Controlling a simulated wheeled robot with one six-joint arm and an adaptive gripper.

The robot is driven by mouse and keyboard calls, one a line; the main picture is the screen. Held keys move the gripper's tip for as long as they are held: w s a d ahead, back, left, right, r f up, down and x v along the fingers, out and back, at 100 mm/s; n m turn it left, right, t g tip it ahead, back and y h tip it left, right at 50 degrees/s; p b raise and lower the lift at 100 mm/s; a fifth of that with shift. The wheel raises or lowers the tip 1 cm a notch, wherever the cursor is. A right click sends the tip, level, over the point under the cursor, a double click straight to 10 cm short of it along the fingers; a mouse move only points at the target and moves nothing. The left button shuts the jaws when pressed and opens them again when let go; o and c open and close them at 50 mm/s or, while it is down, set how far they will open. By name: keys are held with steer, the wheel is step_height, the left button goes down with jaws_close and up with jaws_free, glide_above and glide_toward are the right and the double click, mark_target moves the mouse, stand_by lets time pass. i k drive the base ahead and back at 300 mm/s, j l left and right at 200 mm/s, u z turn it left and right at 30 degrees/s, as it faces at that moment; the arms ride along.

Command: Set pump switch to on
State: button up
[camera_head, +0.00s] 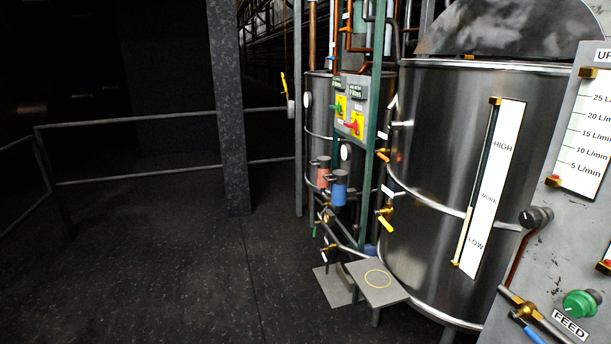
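A grey control panel (349,107) stands left of the big steel tank, fixed by a green post. It carries a green rotary switch (340,106) and a red rotary switch (355,126), each on a yellow plate. Small labels sit above them, too small to read, so I cannot tell which one is the pump switch or how it is set. A larger green knob (580,303) is on the grey panel at the right edge, near a "FEED" label (570,324). My gripper is not in view.
The steel tank (430,180) with a HIGH/WORK/LOW gauge (492,185) fills the right. A low grey step (375,298) stands at its foot. Yellow-handled valves (385,222) stick out beside it. A grey pillar (230,120) and railing (130,176) are left. The dark floor (170,270) is clear.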

mark_target(354, 125)
steer(key=i+j+u, duration=0.35)
steer(key=i, duration=0.45)
steer(key=i+u, duration=0.35)
steer(key=i, duration=0.5)
steer(key=i+z, duration=0.1)
steer(key=i, duration=0.75)
steer(key=i+j+z, duration=0.1)
steer(key=i, duration=0.8)
steer(key=i+j+z, duration=0.15)
steer(key=i+z, duration=0.2)
steer(key=i+j+z, duration=0.35)
steer(key=i, duration=0.2)
